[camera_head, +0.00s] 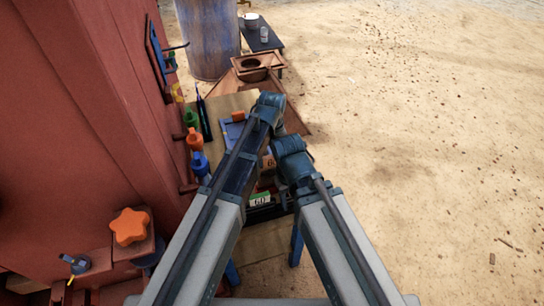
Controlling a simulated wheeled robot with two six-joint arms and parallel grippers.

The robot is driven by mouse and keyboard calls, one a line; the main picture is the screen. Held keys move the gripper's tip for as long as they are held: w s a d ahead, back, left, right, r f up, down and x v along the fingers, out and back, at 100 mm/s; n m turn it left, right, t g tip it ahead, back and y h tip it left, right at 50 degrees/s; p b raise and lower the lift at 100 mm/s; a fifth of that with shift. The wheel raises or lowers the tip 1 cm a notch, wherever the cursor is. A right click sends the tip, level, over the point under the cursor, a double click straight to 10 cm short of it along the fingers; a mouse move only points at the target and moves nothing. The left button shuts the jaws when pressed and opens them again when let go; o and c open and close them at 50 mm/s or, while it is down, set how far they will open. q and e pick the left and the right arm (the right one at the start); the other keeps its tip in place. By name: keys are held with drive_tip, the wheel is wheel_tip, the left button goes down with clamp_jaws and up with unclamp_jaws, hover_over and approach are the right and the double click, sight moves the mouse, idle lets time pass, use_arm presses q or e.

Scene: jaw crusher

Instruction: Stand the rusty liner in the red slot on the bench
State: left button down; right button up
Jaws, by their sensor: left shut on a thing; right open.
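My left arm (236,165) reaches up over the wooden bench (232,103) to a blue joint. My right arm (292,160) ends in view at a lower blue joint at the bench's right side. The fingers of both grippers are hidden behind the arm links, so I cannot see what they hold. I cannot make out the rusty liner. A small patch of red shows between the arms, but I cannot tell whether it is the red slot.
A green-labelled block (260,199) lies between the arms. A blue barrel (208,40) stands behind. Open sand (430,130) lies right.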

sight(272, 165)
use_arm(q)
drive_tip(key=shift+f+b, duration=2.4)
drive_tip(key=shift+f, duration=0.05)
unclamp_jaws()
drive_tip(key=shift+r, duration=0.15)
wheel_tip(272, 165, up, 14)
drive_tip(key=p, duration=1.4)
drive_tip(key=shift+f, duration=0.2)
